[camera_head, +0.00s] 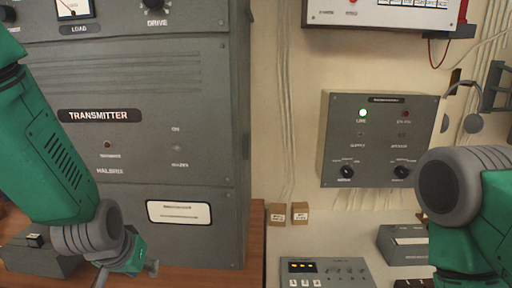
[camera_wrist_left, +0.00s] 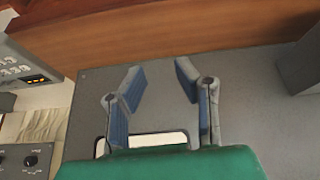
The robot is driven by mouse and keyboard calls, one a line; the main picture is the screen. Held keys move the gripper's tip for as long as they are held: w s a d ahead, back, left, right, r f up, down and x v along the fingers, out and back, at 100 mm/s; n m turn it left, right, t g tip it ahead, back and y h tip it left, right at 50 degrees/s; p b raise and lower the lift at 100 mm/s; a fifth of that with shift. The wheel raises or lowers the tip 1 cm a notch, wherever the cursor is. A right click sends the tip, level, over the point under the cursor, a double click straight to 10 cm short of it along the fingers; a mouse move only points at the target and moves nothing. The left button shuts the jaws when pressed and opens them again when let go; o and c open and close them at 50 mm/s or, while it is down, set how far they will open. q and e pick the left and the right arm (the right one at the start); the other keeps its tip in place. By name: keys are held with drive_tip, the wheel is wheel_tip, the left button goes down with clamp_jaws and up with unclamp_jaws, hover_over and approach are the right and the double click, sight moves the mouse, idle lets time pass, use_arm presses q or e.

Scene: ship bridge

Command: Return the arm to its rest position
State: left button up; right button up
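My left arm comes in from the left in the head view, in front of the grey transmitter cabinet (camera_head: 150,90). Its left gripper (camera_head: 127,273) hangs low near the cabinet's foot, above the brown desk (camera_head: 200,274). In the left wrist view the two blue-padded fingers of the left gripper (camera_wrist_left: 159,74) stand apart with nothing between them. The grey cabinet face (camera_wrist_left: 245,115) lies behind them. My right arm shows at the right edge of the head view; its gripper is out of frame.
A grey box with a black switch (camera_head: 35,250) sits on the desk at lower left, close to the left arm. A wall panel with a lit green lamp (camera_head: 380,140) is at right. A console with orange displays (camera_head: 320,272) stands at bottom centre. Headphones (camera_head: 462,110) hang at far right.

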use_arm(q)
drive_tip(key=s+a+f+g+b, duration=0.1)
drive_tip(key=s+f+b, duration=0.2)
drive_tip(key=s+f, duration=0.6)
drive_tip(key=s+a+f+g+b, duration=0.1)
drive_tip(key=s+f+b, duration=0.3)
drive_tip(key=s+f, duration=0.5)
drive_tip(key=s+a+f+m+g+b, duration=0.1)
drive_tip(key=s+a+f+g+b, duration=0.1)
drive_tip(key=s+f, duration=0.8)
wheel_tip(320, 180, down, 7)
drive_tip(key=shift+r+g+b, duration=0.1)
drive_tip(key=shift+g+b, duration=0.2)
drive_tip(key=shift+b, duration=0.55)
use_arm(e)
wheel_tip(320, 180, down, 12)
use_arm(q)
drive_tip(key=shift+w, duration=0.2)
use_arm(e)
drive_tip(key=shift+s, duration=0.1)
use_arm(q)
drive_tip(key=shift+a, duration=0.1)
